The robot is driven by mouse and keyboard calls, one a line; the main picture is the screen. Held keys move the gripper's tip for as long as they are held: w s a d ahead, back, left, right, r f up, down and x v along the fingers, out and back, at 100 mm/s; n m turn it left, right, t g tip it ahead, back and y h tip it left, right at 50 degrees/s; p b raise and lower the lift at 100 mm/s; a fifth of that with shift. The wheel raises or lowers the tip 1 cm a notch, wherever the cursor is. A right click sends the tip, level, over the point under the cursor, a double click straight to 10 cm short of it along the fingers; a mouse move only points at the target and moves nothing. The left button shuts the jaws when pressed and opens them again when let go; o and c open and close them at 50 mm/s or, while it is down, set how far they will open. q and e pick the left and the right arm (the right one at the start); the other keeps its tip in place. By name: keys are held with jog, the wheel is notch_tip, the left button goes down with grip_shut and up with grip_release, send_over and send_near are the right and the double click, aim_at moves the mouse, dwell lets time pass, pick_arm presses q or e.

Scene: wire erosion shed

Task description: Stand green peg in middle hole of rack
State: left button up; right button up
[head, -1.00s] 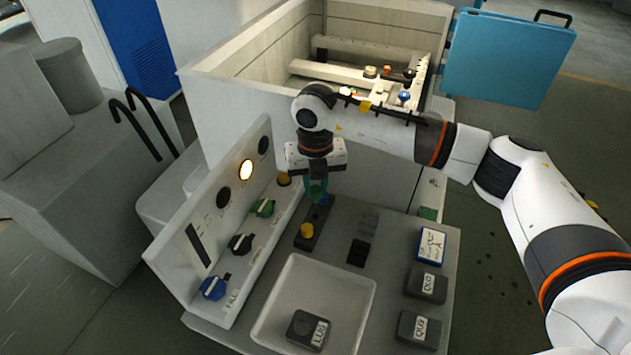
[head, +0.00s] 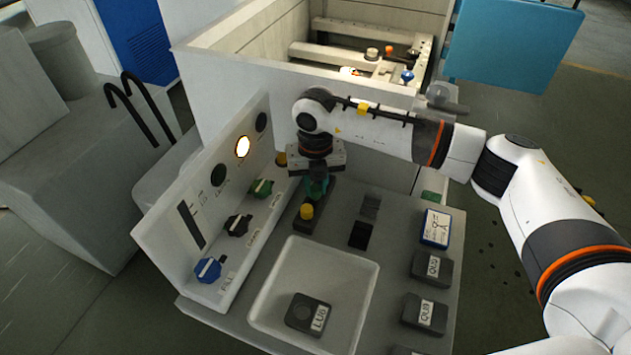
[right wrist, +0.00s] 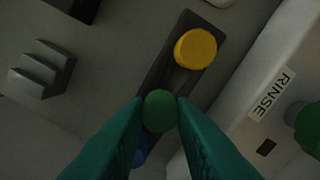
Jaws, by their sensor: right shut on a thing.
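The rack is a narrow dark block (head: 326,194) on the grey worktop; it also shows in the right wrist view (right wrist: 177,80). A yellow peg (head: 306,211) stands at its near end and shows as a round cap in the wrist view (right wrist: 195,48). My right gripper (head: 316,187), with teal fingers, points down over the rack. It is shut on the green peg (right wrist: 160,110), whose top shows between the fingertips, between the yellow peg and a blue peg (right wrist: 141,150). The blue peg is partly hidden by a finger. The green peg's lower end is hidden, so I cannot tell whether it is in the middle hole.
Left of the rack stands a sloped panel with blue (head: 207,269), black (head: 236,225) and green (head: 261,189) knobs. A shallow pale tray (head: 367,300) holds a dark labelled block (head: 309,314). Labelled blocks (head: 432,266) line the right edge. A white tank wall (head: 240,80) rises behind.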

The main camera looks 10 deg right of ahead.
jog(key=o, duration=1)
jog(key=shift+o, duration=0.2)
notch_tip(320, 180, up, 12)
jog(key=b, duration=0.2)
jog(key=shift+b, duration=0.3)
